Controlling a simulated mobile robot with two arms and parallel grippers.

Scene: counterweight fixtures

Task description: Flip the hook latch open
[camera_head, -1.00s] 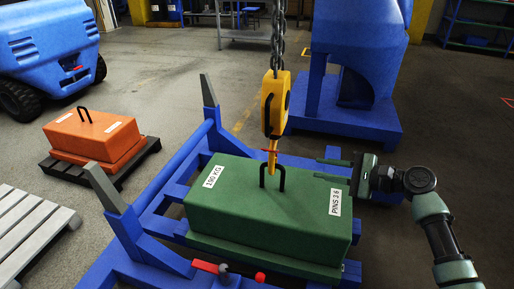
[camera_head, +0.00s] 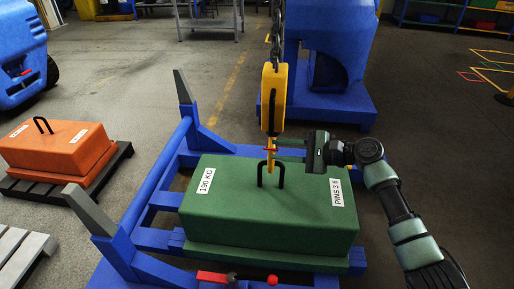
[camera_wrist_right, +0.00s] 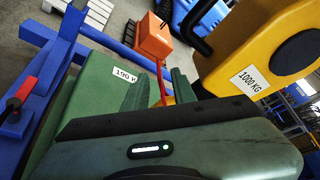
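A yellow hook block (camera_head: 273,98) hangs on a chain above the green counterweight (camera_head: 265,212). Its narrow hook reaches down to the black lifting handle (camera_head: 271,172) on top of the weight. The small red latch (camera_head: 270,149) crosses the hook just above this handle. My right gripper (camera_head: 282,150) is beside the hook, its two fingers apart and pointing left at the latch. In the right wrist view the red latch (camera_wrist_right: 160,82) shows between the fingertips; I cannot tell whether they touch it. The hook block (camera_wrist_right: 255,50) fills the right there. My left gripper is out of view.
A blue frame (camera_head: 150,190) with grey-tipped posts carries the green weight. A red-handled lever (camera_head: 215,277) is at its front edge. An orange weight (camera_head: 55,147) on a dark pallet (camera_head: 65,180) stands left. A blue machine (camera_head: 330,60) stands behind.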

